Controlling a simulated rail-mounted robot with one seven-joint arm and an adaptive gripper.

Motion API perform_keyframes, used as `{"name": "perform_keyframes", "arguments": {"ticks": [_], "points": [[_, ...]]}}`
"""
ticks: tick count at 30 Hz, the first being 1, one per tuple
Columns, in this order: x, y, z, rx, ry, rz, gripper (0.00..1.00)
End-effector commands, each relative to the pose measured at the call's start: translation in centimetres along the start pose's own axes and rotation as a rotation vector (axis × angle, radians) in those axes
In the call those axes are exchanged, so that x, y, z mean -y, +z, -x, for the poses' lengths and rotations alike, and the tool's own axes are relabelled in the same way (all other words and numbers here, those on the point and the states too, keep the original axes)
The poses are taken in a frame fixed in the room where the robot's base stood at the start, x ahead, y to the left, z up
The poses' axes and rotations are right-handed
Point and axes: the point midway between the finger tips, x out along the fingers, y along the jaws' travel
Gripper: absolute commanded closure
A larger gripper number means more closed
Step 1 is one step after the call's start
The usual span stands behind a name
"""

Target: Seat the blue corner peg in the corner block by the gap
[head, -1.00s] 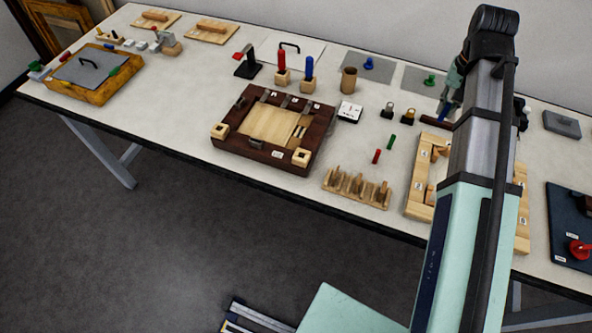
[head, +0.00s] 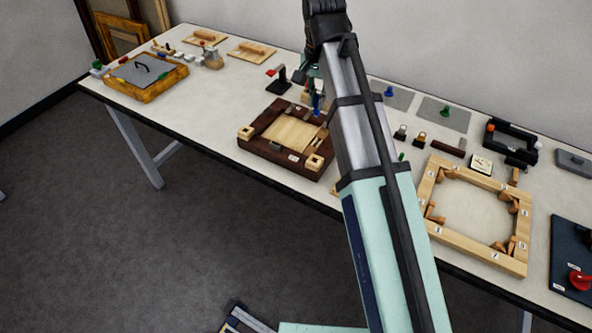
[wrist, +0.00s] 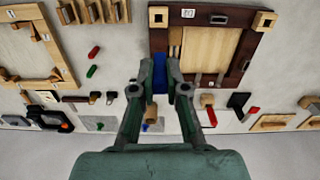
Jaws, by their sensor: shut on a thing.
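The blue peg (wrist: 160,78) is upright between my gripper's fingers (wrist: 159,87) in the wrist view. My gripper is shut on it. In the head view the blue peg (head: 317,103) shows at the far right of a dark brown frame (head: 262,158), below my gripper (head: 315,88). I cannot tell whether the peg's lower end is in a holder. Two pale corner blocks with square holes sit on the frame's near corners, one left (head: 245,132) and one right (head: 314,162). In the wrist view these blocks (wrist: 264,20) (wrist: 158,16) are at the top.
A pale ring frame (head: 436,232) lies to the right.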

Motion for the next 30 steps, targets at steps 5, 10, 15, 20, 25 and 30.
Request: {"name": "perform_keyframes", "arguments": {"ticks": [5,10,15,20,25,30], "points": [[-0.1,0.1,-1.1,0.000,0.000,-0.042,1.00],[-0.1,0.1,-3.8,0.000,0.000,-0.043,1.00],[-0.3,0.3,-7.1,0.003,0.003,-0.043,1.00],[-0.3,0.3,-10.5,0.003,0.003,-0.042,1.00],[-0.2,0.2,-13.7,0.003,0.003,-0.042,1.00],[-0.1,0.1,-15.7,0.001,0.001,-0.042,1.00]]}}
